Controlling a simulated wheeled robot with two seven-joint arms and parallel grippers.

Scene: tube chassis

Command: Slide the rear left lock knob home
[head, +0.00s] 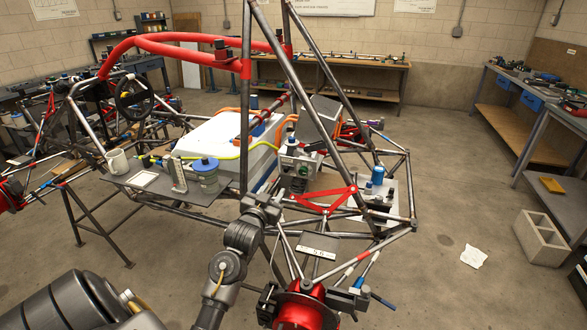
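The tube chassis (245,120) stands in the middle of the head view, with dark bare tubes and a red padded upper bar. My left gripper (270,200) reaches up from the bottom centre. It is among the rear tubes, in front of the white box (222,142) and left of a red bracket (325,199). Its fingers are small and dark against the tubes, so I cannot tell whether they are open or touching anything. I cannot pick out the rear left lock knob with certainty; it may be hidden by the gripper or tubes. My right gripper is not in view.
A blue canister (377,175) stands on the rear plate. A red hub (300,308) sits low in front.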

